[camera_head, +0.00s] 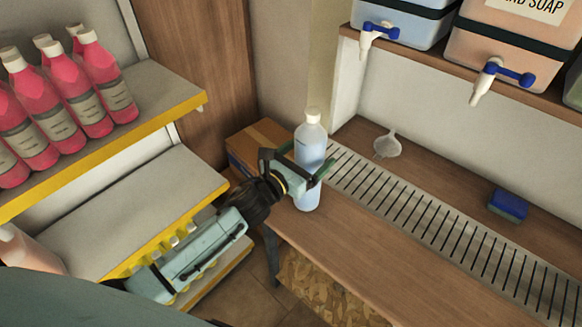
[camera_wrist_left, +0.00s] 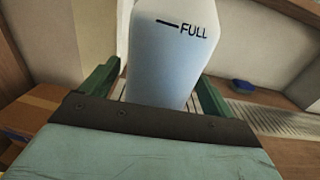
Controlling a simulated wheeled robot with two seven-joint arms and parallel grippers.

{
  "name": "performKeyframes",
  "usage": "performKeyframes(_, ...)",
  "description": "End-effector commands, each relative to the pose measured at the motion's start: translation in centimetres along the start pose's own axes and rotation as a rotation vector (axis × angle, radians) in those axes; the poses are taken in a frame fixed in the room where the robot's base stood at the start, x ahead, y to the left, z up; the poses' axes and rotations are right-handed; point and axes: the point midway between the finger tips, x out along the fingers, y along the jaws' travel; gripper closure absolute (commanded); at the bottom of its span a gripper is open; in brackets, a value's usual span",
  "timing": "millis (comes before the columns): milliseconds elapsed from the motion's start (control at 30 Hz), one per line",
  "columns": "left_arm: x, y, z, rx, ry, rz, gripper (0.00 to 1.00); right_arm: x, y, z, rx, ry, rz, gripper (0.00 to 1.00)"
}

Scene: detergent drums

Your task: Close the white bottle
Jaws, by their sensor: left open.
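A white, translucent bottle (camera_head: 310,146) with pale blue liquid stands upright at the left end of the wooden counter. A white cap sits at its top in the head view; how tight it is cannot be told. My left gripper (camera_head: 305,178) is at the bottle's lower half, its green fingers open on either side of it. In the left wrist view the bottle (camera_wrist_left: 170,60) with its "FULL" mark stands between the two fingers (camera_wrist_left: 155,85); the bottle's top is out of that view. My right gripper is not in view.
A slotted metal drain (camera_head: 430,230) runs along the wooden counter (camera_head: 350,255). A clear funnel (camera_head: 388,145) and a blue sponge (camera_head: 508,205) lie behind it. Shelves with pink bottles (camera_head: 105,80) stand left; a cardboard box (camera_head: 258,140) is behind the gripper.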

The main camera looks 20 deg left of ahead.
Motion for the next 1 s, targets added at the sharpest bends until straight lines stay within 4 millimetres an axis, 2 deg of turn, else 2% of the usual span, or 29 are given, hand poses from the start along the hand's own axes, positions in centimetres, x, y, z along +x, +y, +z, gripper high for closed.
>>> performKeyframes(300, -6.4, 0.0, -0.3, -0.002, 0.007, 0.000, 0.12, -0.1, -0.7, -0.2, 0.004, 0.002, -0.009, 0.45)
performKeyframes(500, -9.7, 0.0, -0.3, -0.001, 0.005, 0.001, 0.12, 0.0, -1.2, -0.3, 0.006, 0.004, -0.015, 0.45)
performKeyframes(700, -11.3, 0.0, -0.1, 0.000, 0.002, 0.000, 0.12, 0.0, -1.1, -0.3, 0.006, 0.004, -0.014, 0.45)
performKeyframes(1000, -11.5, 0.0, -0.1, 0.000, 0.003, 0.000, 0.12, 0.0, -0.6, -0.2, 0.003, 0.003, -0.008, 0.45)
